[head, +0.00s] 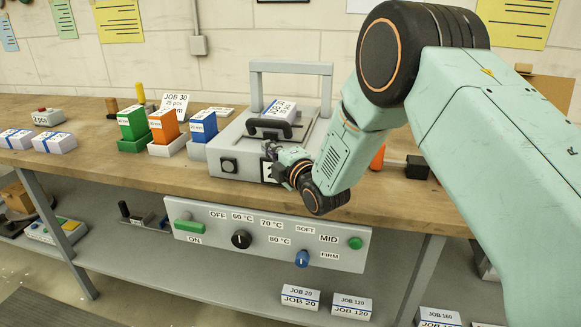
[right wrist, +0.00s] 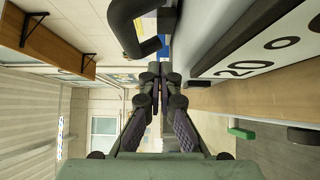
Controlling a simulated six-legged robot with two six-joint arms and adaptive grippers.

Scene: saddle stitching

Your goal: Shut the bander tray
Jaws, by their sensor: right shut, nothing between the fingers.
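The bander (head: 228,143) is a grey machine on the wooden bench, with a raised grey frame (head: 291,67) at its back. A dark handle (head: 268,124) crosses the front of its tray, and a white and blue block labelled JOB (head: 279,110) sits behind the handle. How far the tray is out I cannot tell. My right gripper (head: 270,150) is shut and empty, just in front of the handle at the machine's front right. In the right wrist view its closed fingers (right wrist: 155,75) are beside the black handle (right wrist: 135,28); contact is unclear. My left gripper is out of view.
Green, orange and blue blocks (head: 163,125) in holders stand left of the bander. White stacks (head: 54,142) lie further left. A control panel (head: 270,238) with knobs hangs below the bench edge. My right arm covers the bench's right side.

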